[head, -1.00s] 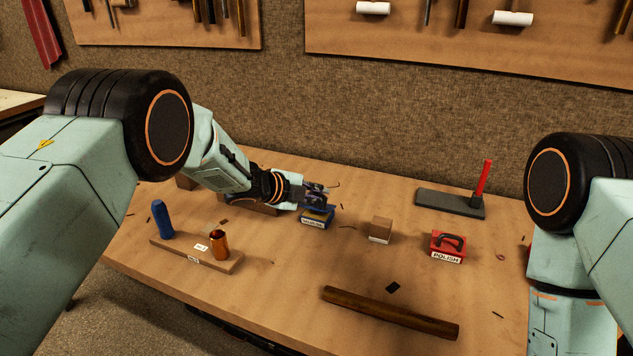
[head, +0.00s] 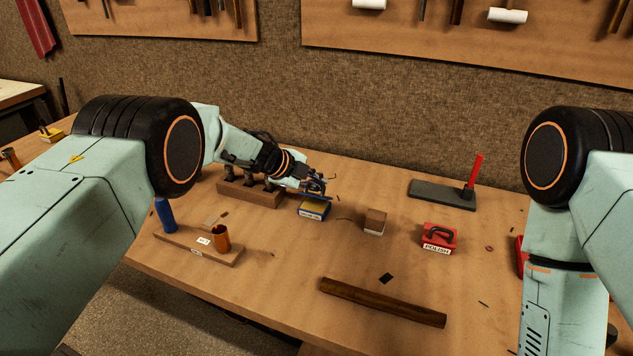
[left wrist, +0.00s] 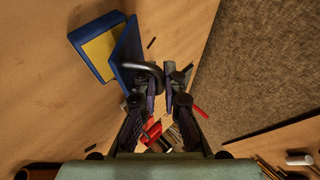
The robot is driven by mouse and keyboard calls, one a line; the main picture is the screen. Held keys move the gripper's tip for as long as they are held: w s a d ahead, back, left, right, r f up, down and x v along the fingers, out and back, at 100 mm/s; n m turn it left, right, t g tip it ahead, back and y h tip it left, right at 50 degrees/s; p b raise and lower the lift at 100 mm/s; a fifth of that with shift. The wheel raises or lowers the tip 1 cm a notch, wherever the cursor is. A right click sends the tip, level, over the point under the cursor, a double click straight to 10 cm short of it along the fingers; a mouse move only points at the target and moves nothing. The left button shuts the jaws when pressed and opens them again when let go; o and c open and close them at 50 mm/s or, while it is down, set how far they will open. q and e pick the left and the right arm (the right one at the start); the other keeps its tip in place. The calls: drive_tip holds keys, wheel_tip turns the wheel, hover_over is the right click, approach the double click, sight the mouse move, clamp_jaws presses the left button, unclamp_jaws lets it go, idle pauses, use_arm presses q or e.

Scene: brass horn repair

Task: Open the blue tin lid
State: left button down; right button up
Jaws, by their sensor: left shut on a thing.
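The blue tin (head: 312,210) stands on the bench with its yellow inside showing. It also shows at the upper left of the left wrist view (left wrist: 82,61). Its blue lid (left wrist: 128,52) is swung up, steeply tilted along one edge of the tin. In the head view my left gripper (head: 317,184) is just above the back of the tin and partly hides the lid. My right gripper is out of view; only the right arm shows.
A wooden rack (head: 250,193) is close on the left. A board with a blue bottle and copper cup lies front left; a brown rod (head: 383,303) lies in front.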

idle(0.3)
use_arm(q)
drive_tip(key=c, duration=1.7)
unclamp_jaws()
drive_tip(key=v, duration=1.2)
